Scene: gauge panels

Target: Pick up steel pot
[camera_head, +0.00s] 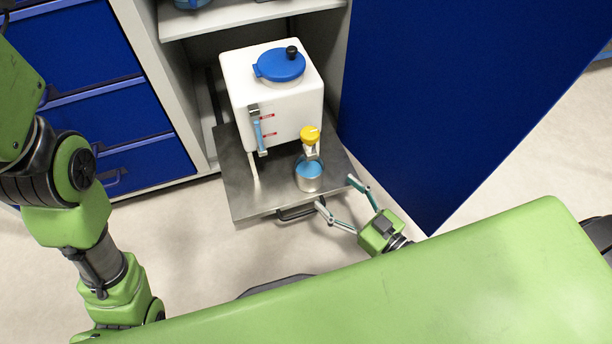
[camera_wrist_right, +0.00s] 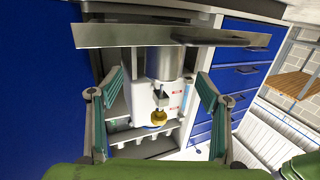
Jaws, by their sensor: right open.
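The steel pot (camera_head: 309,184) is a small shiny cylinder with blue inside. It stands upright on the pulled-out metal shelf (camera_head: 245,203), below a yellow-knobbed tap (camera_head: 310,135). In the right wrist view, which looks upside down, the pot (camera_wrist_right: 165,63) appears between the two fingers, farther ahead. My right gripper (camera_head: 335,191) is open and empty, at the shelf's front edge, its fingertips just short of the pot and spread to its front right. My left arm shows at the left, but its gripper is not in view.
A white tank (camera_head: 285,112) with a blue lid stands behind the pot. A dark handle (camera_head: 296,212) is on the shelf's front edge. The open blue door (camera_head: 430,110) stands close on the right. Blue drawers (camera_head: 75,50) are at the left.

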